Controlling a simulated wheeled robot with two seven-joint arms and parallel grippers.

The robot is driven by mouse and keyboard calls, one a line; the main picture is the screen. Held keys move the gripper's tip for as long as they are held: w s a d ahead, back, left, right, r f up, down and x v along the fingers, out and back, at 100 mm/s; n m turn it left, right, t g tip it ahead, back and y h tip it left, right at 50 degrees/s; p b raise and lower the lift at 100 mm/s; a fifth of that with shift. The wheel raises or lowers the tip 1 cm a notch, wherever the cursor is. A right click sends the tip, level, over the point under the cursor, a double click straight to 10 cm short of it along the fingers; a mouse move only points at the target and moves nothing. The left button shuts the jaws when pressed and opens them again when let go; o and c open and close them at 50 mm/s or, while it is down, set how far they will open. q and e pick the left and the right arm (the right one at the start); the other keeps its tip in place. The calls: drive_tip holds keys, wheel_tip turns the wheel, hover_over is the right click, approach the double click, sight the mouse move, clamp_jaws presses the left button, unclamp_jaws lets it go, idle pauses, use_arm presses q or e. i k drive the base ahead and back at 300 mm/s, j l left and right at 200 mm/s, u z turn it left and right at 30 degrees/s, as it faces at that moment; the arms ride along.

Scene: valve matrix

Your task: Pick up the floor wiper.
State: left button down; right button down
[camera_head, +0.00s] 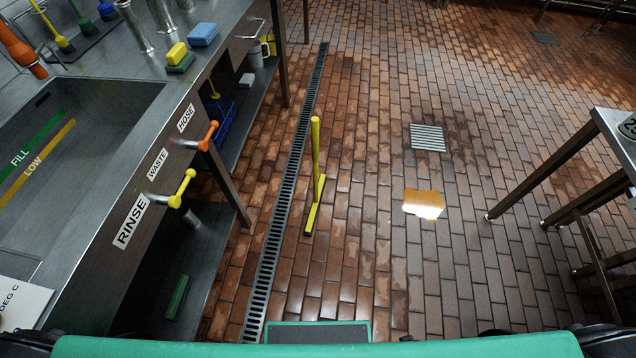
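The floor wiper (315,165) is yellow, with an upright handle and a flat yellow head (314,205) on the brick-tiled floor. It stands ahead of me, just right of the long drain grate. Nothing touches it. Neither of my grippers can be made out in the head view. Dark parts show at the bottom left and bottom right edges, but no fingers are visible there.
A steel sink counter (150,180) with orange and yellow valve handles runs along the left. A long drain grate (290,180) lies beside it. A steel table (610,150) stands at the right. A wet orange patch (423,204) lies on the otherwise open middle floor.

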sight(316, 171)
drive_tip(key=i+j+z, duration=0.1)
drive_tip(key=i+j, duration=0.4)
drive_tip(key=j+z, duration=0.1)
drive_tip(key=z, duration=1.35)
